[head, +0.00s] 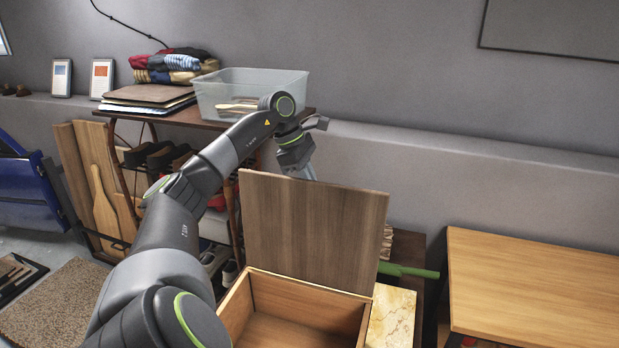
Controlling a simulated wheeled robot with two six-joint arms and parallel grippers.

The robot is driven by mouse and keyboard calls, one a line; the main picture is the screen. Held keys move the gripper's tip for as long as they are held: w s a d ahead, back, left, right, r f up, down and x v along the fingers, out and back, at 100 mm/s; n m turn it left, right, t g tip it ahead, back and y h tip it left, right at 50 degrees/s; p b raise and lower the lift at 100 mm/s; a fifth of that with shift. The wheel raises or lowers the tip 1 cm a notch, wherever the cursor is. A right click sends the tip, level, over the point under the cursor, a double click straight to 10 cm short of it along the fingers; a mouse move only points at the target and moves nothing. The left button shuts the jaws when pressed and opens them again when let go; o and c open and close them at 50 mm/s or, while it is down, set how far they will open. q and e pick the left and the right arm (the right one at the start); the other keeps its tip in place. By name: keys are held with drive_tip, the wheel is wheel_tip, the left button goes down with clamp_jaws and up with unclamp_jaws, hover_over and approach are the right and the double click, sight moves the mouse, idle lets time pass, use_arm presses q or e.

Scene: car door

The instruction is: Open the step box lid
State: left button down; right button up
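The step box (362,334) is a light wooden box at the bottom centre of the head view. Its brown wooden lid (315,228) stands raised, roughly upright along the box's far edge, and the box interior shows open and looks empty in the visible part. My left arm comes in from the lower left and reaches up over the box's left side. Its wrist is behind the lid's upper left corner, and the lid hides the fingers of my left gripper. I cannot tell if it touches the lid. My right gripper is not in view.
A shelf rack (190,116) with a clear plastic bin (250,88), folded clothes (172,64) and shoes stands behind my arm. A wooden table (535,285) is at the right. A marble-like slab (393,315) and a green bar (408,271) lie beside the box. A blue car door (28,195) is at far left.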

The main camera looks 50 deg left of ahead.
use_arm(q)
drive_tip(key=shift+s+d+f, duration=0.1)
drive_tip(key=shift+f, duration=0.35)
drive_tip(key=c, duration=1.8)
unclamp_jaws()
drive_tip(key=o, duration=0.3)
drive_tip(key=shift+w+a+f, duration=0.1)
drive_tip(key=shift+w+a, duration=0.15)
drive_tip(key=shift+w, duration=0.05)
drive_tip(key=shift+s+r, duration=0.2)
drive_tip(key=shift+r, duration=0.3)
drive_tip(key=b+v, duration=0.2)
drive_tip(key=v, duration=0.6)
drive_tip(key=shift+w+a+r, duration=0.1)
drive_tip(key=shift+a, duration=0.05)
drive_tip(key=p+v, duration=0.5)
drive_tip(key=v, duration=0.3)
drive_tip(key=shift+p, duration=0.3)
drive_tip(key=shift+a, duration=0.1)
